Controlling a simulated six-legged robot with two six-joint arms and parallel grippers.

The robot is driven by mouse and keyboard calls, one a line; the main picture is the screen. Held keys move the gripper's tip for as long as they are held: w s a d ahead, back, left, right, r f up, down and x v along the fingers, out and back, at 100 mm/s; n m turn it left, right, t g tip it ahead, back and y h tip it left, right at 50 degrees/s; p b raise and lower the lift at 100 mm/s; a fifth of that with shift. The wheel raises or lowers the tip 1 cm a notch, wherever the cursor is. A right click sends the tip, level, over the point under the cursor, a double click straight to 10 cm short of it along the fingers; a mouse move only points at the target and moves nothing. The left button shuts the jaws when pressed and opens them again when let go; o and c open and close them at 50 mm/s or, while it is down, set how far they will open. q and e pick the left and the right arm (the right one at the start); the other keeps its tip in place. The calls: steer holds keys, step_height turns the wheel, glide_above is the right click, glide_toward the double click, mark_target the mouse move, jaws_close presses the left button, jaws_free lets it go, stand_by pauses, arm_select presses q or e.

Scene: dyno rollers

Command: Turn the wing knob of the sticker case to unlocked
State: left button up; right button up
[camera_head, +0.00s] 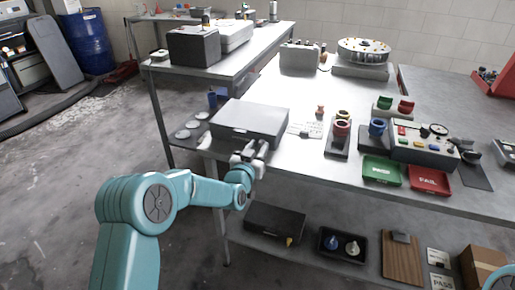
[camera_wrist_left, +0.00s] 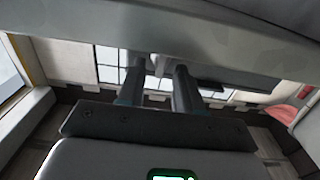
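The sticker case appears to be the flat dark grey box (camera_head: 250,119) at the near left corner of the workbench. My left gripper (camera_head: 251,150) is at the front face of this case, close to its near edge. The wing knob cannot be made out in the head view, where the gripper covers that part. In the left wrist view the two dark fingers (camera_wrist_left: 158,72) stand apart below a wide grey edge. A small pale grey piece shows between and behind their tips; I cannot tell whether they touch it. My right gripper is out of view.
Left of the case lie several pale discs (camera_head: 190,128) and a blue cup. To its right are a white card (camera_head: 304,130), colored-cup stands, a green tray (camera_head: 382,170) and a red tray (camera_head: 429,180). A lower shelf holds a black case (camera_head: 274,221).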

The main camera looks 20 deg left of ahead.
arm_select(q)
jaws_close()
